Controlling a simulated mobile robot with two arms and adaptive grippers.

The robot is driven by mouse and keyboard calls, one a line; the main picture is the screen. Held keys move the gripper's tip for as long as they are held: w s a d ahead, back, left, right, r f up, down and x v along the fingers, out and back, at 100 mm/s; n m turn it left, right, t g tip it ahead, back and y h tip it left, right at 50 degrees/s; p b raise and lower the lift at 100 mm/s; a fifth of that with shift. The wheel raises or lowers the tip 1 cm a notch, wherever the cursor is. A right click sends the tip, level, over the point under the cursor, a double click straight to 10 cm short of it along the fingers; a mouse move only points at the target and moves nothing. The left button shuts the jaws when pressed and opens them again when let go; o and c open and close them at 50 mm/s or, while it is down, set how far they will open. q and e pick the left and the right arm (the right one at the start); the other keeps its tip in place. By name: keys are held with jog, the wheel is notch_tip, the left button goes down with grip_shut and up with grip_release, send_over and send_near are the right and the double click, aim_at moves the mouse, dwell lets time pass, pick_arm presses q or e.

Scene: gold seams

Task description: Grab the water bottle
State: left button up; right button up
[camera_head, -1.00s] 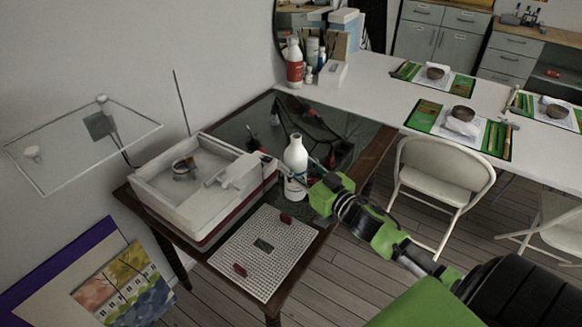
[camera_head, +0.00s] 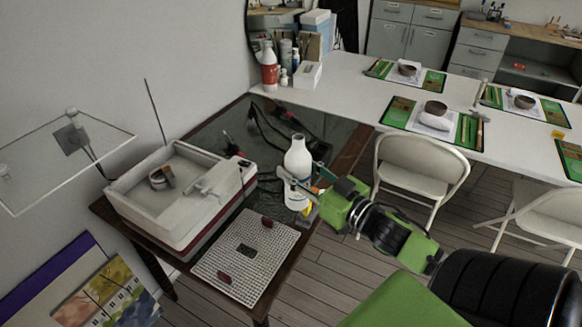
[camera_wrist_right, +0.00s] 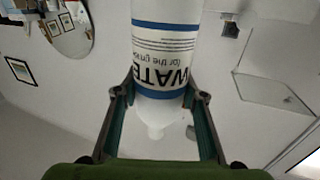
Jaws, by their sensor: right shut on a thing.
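The water bottle (camera_head: 298,158) is white and stands upright at the right side of the dark glass-topped table, right of the white grinder tray. My right gripper (camera_head: 302,186) is shut on its body from the right. In the right wrist view the bottle (camera_wrist_right: 165,45) appears upside down, with a blue-banded label reading "WATER", between the two fingers of my right gripper (camera_wrist_right: 160,100). Its lower end is partly hidden by the gripper in the head view, so a gap under it is hard to judge. My left gripper is not in view.
The white grinder tray (camera_head: 183,195) and a white grid mat (camera_head: 245,255) sit on the near table. Cables and tools lie behind the bottle. A folding chair (camera_head: 425,165) stands to the right. A long white table (camera_head: 345,95) holds place mats and a red-and-white bottle (camera_head: 269,68).

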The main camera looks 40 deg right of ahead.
jog(key=shift+s+r, duration=0.35)
jog(key=shift+s, duration=0.35)
